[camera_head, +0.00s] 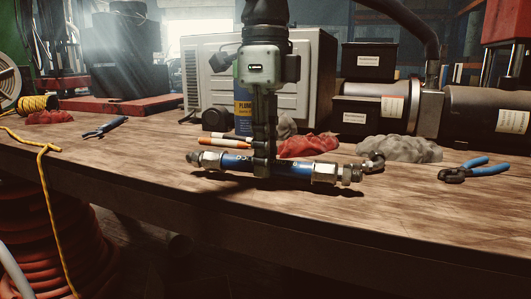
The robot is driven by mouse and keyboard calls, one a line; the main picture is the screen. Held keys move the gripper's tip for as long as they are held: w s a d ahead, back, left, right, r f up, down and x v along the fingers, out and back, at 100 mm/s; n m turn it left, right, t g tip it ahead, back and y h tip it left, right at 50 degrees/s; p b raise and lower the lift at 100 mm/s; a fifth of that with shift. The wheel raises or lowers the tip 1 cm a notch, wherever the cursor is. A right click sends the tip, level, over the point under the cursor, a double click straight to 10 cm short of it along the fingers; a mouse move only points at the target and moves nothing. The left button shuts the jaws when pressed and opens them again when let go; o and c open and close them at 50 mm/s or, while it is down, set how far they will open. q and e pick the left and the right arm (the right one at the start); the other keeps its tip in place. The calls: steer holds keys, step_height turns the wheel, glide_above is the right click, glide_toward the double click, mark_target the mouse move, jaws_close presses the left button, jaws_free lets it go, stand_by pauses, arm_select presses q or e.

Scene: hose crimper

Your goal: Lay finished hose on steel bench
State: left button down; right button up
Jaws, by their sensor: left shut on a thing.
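The finished hose (292,169) is a short dark blue hose with silver metal fittings at both ends. It lies nearly level across the middle of the view, its right end slightly nearer. My left gripper (262,165) comes down from the top and is shut around the middle of the hose. The fingers hide a small part of it. A dark shadow lies just under the hose on a wood-topped bench (140,165); I cannot tell whether the hose touches the top. No steel bench top can be made out. My right gripper is not in view.
Blue-handled pliers lie at left (105,128) and right (478,168). Red cloth (310,146), grey cloth (400,148), a loose fitting (373,162) and a blue can (243,108) stand or lie behind the hose. Yellow rope (48,165) hangs at left. The front middle is clear.

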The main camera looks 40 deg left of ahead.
arm_select(q)
steer(key=shift+f+b, duration=0.5)
steer(key=shift+f, duration=0.1)
stand_by(0.5)
steer(key=c, duration=1.3)
jaws_free()
step_height(320, 180, up, 12)
